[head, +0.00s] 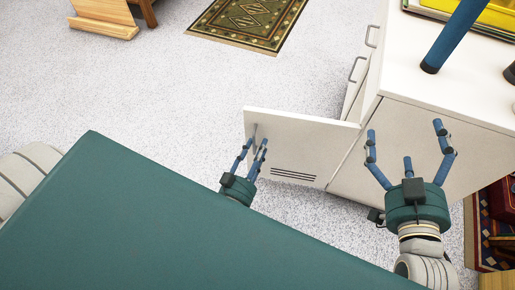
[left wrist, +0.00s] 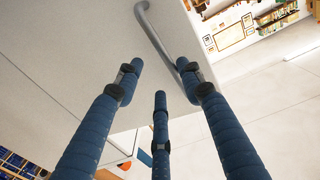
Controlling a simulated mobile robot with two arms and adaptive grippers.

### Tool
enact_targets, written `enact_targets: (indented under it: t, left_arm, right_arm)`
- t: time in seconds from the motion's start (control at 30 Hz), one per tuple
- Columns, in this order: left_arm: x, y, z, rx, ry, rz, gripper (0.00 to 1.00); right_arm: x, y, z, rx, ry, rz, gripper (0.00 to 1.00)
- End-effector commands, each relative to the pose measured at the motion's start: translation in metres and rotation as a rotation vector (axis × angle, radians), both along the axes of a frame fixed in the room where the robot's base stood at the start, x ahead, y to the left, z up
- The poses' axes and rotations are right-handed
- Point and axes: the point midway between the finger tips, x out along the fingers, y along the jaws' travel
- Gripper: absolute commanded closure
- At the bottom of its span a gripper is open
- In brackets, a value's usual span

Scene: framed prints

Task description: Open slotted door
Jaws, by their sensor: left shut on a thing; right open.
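The slotted door (head: 305,140) is a white panel with several dark slots near its bottom. It stands swung out from the left side of the white cabinet (head: 420,120). My left gripper (head: 256,148) is at the door's outer end, its blue fingers shut on the door's grey handle. In the left wrist view, the handle (left wrist: 155,36) runs down between the fingers, against the pale door face (left wrist: 70,50). My right gripper (head: 405,142) is open and empty in front of the cabinet's near side. The cabinet's inside is hidden.
Other handles (head: 357,68) show on the cabinet's far-left side. A patterned rug (head: 250,18) and wooden furniture (head: 104,18) lie farther back. Speckled floor (head: 180,85) left of the door is clear.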

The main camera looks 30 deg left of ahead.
Motion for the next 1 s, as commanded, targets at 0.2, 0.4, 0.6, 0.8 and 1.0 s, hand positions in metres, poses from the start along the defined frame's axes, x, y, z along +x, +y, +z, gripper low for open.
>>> enact_targets:
  t: [0.2, 0.4, 0.6, 0.8, 1.0]
  left_arm:
    - [-0.018, -0.005, -0.001, -0.001, 0.003, -0.006, 0.68]
    - [-0.061, -0.006, -0.001, -0.001, 0.004, -0.003, 0.68]
    - [-0.099, -0.008, -0.001, -0.001, 0.003, -0.002, 0.68]
    - [-0.117, -0.009, 0.0, -0.001, 0.0, -0.002, 0.68]
    - [-0.12, -0.009, 0.0, -0.001, -0.001, -0.001, 0.68]
  right_arm:
    - [0.0, 0.001, 0.0, 0.0, 0.0, 0.002, 0.0]
    - [0.0, 0.0, 0.0, 0.0, 0.0, 0.001, 0.0]
    - [0.0, 0.0, 0.0, 0.0, 0.001, 0.0, 0.0]
    - [0.0, 0.0, 0.0, 0.0, 0.001, 0.0, 0.0]
    - [0.0, 0.0, 0.0, 0.0, 0.001, 0.0, 0.0]
